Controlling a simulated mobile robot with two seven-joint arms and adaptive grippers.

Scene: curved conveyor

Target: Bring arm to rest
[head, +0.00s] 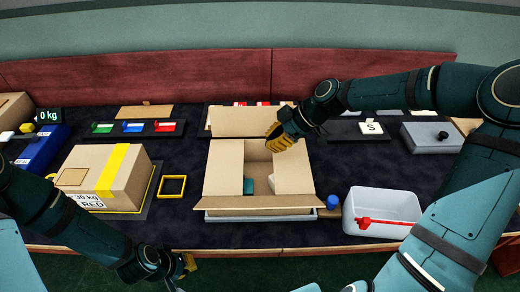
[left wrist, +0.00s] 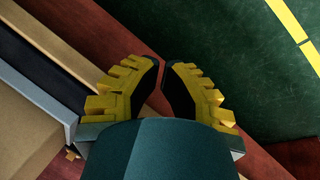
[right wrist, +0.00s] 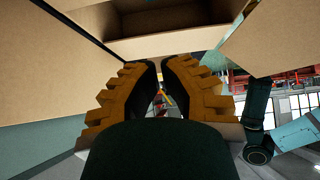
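My right gripper (head: 284,138) hangs over the back part of the open cardboard box (head: 222,175), close to its raised back flap. In the right wrist view its fingers (right wrist: 161,65) are apart, with a narrow gap at the tips and nothing between them. My left gripper (head: 187,265) is low at the front, beyond the table's front edge. In the left wrist view its fingertips (left wrist: 165,65) are also slightly apart, with nothing between them. Inside the box are a teal item (head: 249,186) and a pale item (head: 271,183), both partly hidden by flaps.
A closed carton (head: 110,170) with yellow tape stands at left, beside a yellow square frame (head: 172,187). A white bin (head: 380,208) with a red handle and a small blue object (head: 333,202) stand right of the box. A grey case (head: 432,138) is behind.

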